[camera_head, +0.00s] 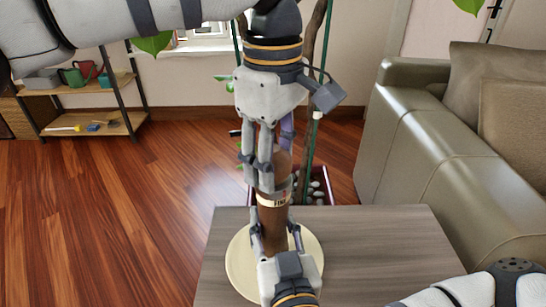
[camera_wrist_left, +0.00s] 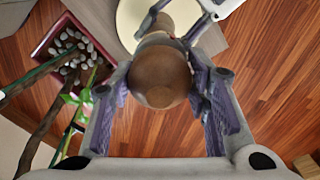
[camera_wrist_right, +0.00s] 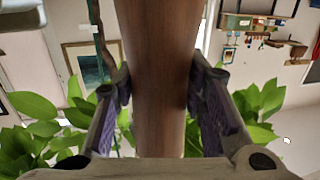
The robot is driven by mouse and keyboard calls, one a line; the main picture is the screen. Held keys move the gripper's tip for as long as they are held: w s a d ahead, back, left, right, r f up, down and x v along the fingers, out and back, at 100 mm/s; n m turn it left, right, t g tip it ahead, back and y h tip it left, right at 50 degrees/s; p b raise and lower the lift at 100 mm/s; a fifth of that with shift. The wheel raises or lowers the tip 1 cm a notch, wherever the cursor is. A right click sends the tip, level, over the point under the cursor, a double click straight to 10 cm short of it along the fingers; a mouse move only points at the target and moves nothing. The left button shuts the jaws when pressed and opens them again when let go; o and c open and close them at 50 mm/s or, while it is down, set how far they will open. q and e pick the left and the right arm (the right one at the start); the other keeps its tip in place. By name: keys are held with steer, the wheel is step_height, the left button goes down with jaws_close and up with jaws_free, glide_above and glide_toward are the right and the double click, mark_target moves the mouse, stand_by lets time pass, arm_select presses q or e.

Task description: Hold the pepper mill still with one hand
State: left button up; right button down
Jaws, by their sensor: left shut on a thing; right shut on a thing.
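The brown wooden pepper mill (camera_head: 273,219) stands upright on a round cream board (camera_head: 240,265) on the table. My left gripper (camera_head: 272,178) comes down from above and is shut on the mill's upper part. In the left wrist view the mill's rounded top (camera_wrist_left: 160,77) sits between the fingers. My right gripper (camera_head: 275,238) comes from the front, low down, and is shut on the mill's lower body. In the right wrist view the mill's body (camera_wrist_right: 158,80) fills the space between the fingers. Fingers hide parts of the mill in the head view.
The grey wooden table (camera_head: 385,250) has free room right of the board. A grey-green sofa (camera_head: 420,150) stands at the right. A planter with pebbles (camera_head: 318,188) and stakes is behind the table. A shelf (camera_head: 95,125) stands at the back left.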

arm_select(q)
steer(key=shift+s+f+m, duration=0.1)
steer(key=shift+s+m, duration=0.05)
steer(key=shift+m, duration=1.25)
steer(key=o, duration=1.2)
step_height(320, 180, up, 12)
steer(key=shift+r, duration=0.1)
